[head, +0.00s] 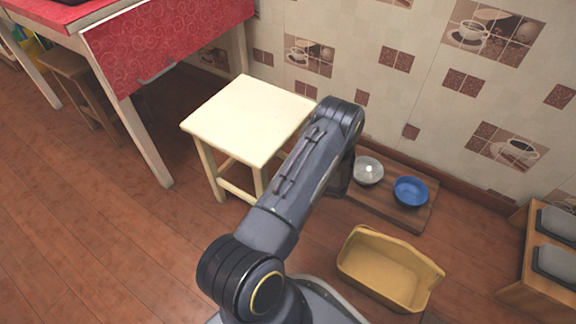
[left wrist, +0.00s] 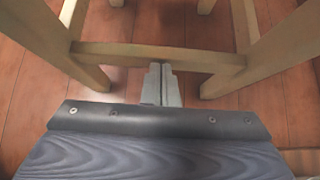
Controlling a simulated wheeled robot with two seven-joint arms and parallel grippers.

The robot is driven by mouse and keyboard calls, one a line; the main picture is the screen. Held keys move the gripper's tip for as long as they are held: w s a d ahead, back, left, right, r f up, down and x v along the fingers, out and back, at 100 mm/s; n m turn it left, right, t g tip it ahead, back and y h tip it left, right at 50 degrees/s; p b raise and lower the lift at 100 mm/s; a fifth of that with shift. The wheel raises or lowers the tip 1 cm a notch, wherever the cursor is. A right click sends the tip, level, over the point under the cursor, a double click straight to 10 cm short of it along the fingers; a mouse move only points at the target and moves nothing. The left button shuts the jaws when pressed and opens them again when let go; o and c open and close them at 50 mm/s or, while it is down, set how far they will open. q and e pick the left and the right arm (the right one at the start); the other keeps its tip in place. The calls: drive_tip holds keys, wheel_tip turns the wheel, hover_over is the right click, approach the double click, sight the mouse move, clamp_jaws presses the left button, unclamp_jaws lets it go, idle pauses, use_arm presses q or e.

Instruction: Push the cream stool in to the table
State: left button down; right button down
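The cream stool (head: 248,118) stands upright on the floor, right of the red-topped table (head: 52,12) and apart from it. My arm hides part of its right side. In the left wrist view its legs (left wrist: 268,52) and a crossbar (left wrist: 110,52) fill the upper part. My left gripper (left wrist: 161,72) is shut, with its fingertips at the middle of the crossbar; I cannot tell whether they touch it. In the head view this gripper is hidden. My right gripper is in neither view.
A brown stool (head: 72,66) stands under the table's left part. A wooden board (head: 397,207) holds a silver bowl (head: 368,171) and a blue bowl (head: 410,190) by the tiled wall. A yellow bin (head: 388,268) stands in front. Floor is clear left of the cream stool.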

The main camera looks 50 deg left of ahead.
sight(284, 145)
use_arm(q)
drive_tip(key=shift+s+a, duration=1.45)
drive_tip(key=shift+a, duration=4.4)
drive_tip(key=shift+s+a, duration=1.45)
drive_tip(key=shift+a, duration=4.35)
drive_tip(key=w+d+p, duration=0.1)
drive_tip(key=w+d, duration=0.2)
drive_tip(key=d, duration=0.9)
drive_tip(key=shift+p, duration=0.3)
